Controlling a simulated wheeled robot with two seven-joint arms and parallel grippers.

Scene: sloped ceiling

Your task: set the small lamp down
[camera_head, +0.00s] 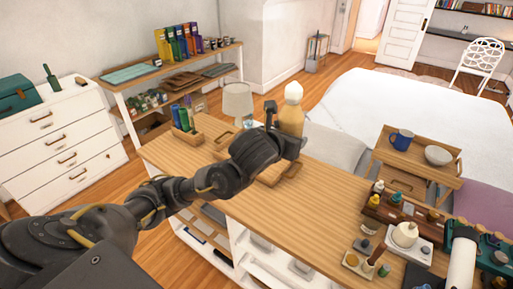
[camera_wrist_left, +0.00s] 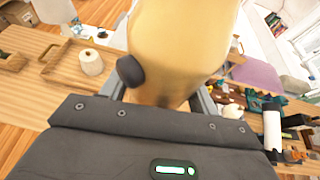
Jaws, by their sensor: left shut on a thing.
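The small lamp (camera_head: 291,116) has a tan, bottle-shaped body and a white rounded top. It is upright at the far side of the wooden counter (camera_head: 325,200). My left gripper (camera_head: 284,137) is shut on its lower body. In the left wrist view the lamp's tan body (camera_wrist_left: 182,45) fills the upper middle between my fingers (camera_wrist_left: 160,98), with a dark knob on its side. My gripper hides the lamp's base, so I cannot tell whether it touches the counter. My right gripper is not in view.
Wooden trays (camera_head: 279,174) lie below and left of my gripper. Bottles and a white pot (camera_head: 405,234) crowd the right end. The counter's middle front is clear. A bed (camera_head: 400,105) stands behind.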

